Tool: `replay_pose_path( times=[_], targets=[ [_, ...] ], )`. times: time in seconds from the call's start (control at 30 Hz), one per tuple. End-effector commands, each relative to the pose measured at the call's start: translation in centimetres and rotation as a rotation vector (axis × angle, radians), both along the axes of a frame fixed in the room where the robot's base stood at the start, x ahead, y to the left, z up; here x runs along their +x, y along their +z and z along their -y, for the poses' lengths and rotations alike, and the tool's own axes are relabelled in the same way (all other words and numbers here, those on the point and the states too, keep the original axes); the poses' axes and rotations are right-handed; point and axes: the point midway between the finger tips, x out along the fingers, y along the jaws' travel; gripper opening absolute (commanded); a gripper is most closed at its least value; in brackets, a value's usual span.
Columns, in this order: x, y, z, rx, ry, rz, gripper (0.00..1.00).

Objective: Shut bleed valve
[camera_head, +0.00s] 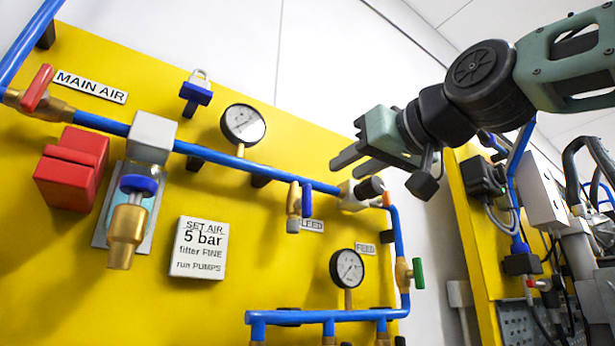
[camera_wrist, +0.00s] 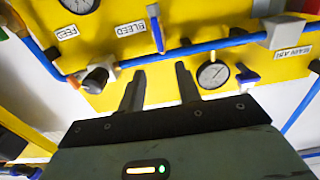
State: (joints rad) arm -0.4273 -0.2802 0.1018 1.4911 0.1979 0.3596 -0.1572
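The bleed valve (camera_head: 293,208) is a small brass body hanging below the blue main pipe on the yellow panel. Its blue lever (camera_head: 307,199) points along the valve body, square to the pipe. The BLEED label (camera_head: 314,226) beside it is partly covered. In the wrist view, turned upside down, the blue lever (camera_wrist: 157,32) stands next to the BLEED label (camera_wrist: 131,28). My gripper (camera_head: 346,164) is open and empty, in front of the panel, up and to the right of the valve in the head view. In the wrist view its two fingers (camera_wrist: 158,72) are apart, with the lever beyond their tips.
A black-and-brass fitting (camera_head: 360,192) sits on the pipe right of the valve. Gauges (camera_head: 243,124) and (camera_head: 347,268), a gauge marked FEED, flank the area. A green-handled valve (camera_head: 417,273) is lower right; a red MAIN AIR lever (camera_head: 36,88) is far left.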

Motion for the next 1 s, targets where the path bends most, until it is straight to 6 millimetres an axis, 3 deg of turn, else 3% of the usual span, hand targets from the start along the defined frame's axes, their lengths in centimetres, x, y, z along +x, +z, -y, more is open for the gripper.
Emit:
replay_pose_path(
  times=[0.2,0.53,0.7,1.0],
  targets=[
    [4.2,-0.2,-2.7,-0.003,0.0,-0.006,0.34],
    [9.1,-0.1,-6.1,-0.003,0.002,-0.004,0.34],
    [10.3,-0.2,-7.0,-0.002,0.002,-0.003,0.34],
    [10.7,-0.2,-7.2,-0.002,0.001,-0.001,0.34]
  ],
)
